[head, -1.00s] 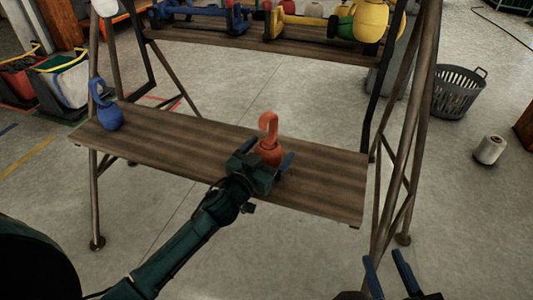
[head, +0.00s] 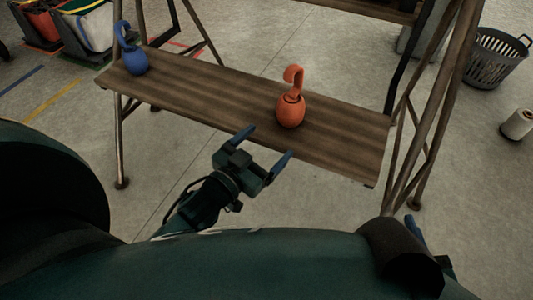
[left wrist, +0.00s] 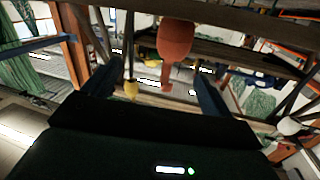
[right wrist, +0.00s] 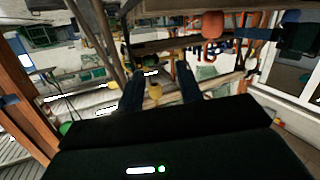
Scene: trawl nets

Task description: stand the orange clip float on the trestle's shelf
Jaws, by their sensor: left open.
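The orange clip float (head: 291,108), a rounded body with a hook on top, stands upright on the trestle's wooden shelf (head: 230,98), right of its middle. My left gripper (head: 266,146) is open and empty in front of the shelf, its fingers pointing at the float but clear of it. In the left wrist view the float (left wrist: 177,42) appears upside down, beyond the open fingers. My right gripper shows in the right wrist view (right wrist: 158,88) with its fingers apart and nothing between them; in the head view it is mostly hidden behind my own arm.
A blue clip float (head: 134,61) stands at the shelf's left end. The trestle's right legs (head: 440,110) rise beside the shelf. A grey basket (head: 494,58) and a pale spool (head: 518,124) are on the floor at right. Shelf space between the floats is bare.

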